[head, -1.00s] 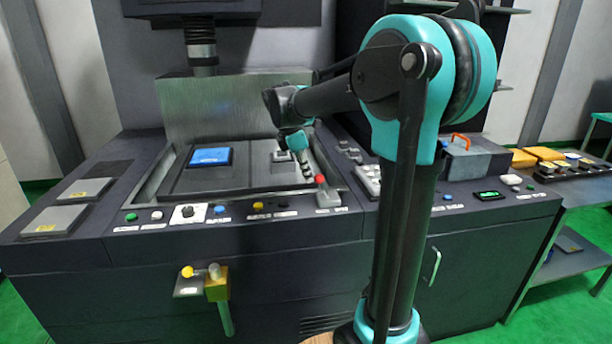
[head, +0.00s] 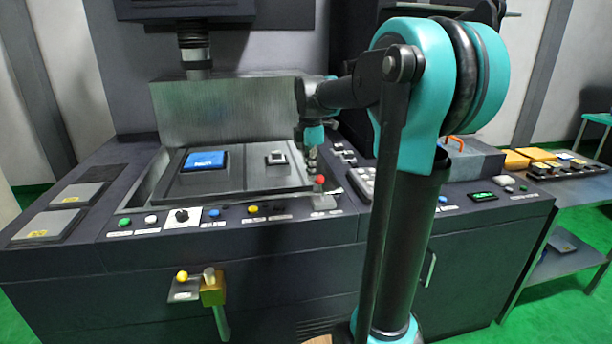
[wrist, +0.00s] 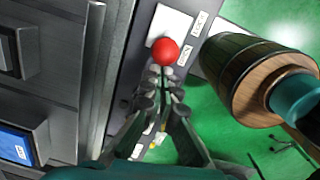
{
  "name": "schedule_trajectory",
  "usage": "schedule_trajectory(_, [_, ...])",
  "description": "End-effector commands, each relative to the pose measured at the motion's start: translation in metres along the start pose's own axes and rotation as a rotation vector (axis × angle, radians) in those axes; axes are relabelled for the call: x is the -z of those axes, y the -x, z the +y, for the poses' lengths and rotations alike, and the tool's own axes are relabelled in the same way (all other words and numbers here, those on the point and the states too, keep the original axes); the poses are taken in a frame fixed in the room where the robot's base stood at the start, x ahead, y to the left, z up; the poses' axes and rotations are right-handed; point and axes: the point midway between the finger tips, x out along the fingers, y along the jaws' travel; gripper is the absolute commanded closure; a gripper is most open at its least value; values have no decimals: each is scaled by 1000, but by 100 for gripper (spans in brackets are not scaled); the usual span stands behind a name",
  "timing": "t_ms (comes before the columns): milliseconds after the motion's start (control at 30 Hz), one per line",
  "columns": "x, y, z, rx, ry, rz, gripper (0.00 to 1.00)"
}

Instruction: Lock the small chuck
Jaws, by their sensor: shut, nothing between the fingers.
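The small chuck (head: 277,157) is a small grey square block on the dark work plate, right of a blue-topped block. It shows at the left edge of the wrist view (wrist: 12,52). A lever with a red ball knob (head: 320,180) stands at the front right corner of the tank. In the wrist view the red ball (wrist: 164,51) lies just beyond my fingertips. My gripper (wrist: 164,74) is shut and empty, pointing at the ball. Whether it touches the ball I cannot tell. In the head view my gripper (head: 314,166) is small, just behind the knob.
The blue-topped block (head: 205,160) sits on the work plate (head: 235,182). A row of buttons and a black dial (head: 182,215) line the front panel. A grey box with an orange handle (head: 468,160) stands right, behind my arm.

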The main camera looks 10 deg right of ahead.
Motion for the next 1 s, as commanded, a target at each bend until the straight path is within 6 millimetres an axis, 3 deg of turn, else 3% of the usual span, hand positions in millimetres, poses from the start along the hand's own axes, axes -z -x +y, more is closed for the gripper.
schedule_trajectory(267, [-32, 6, -4, -35, -15, 235, 100])
schedule_trajectory(600, [-58, 4, -8, -32, -11, 226, 100])
schedule_trajectory(1000, [-71, 1, -11, -31, -10, 223, 100])
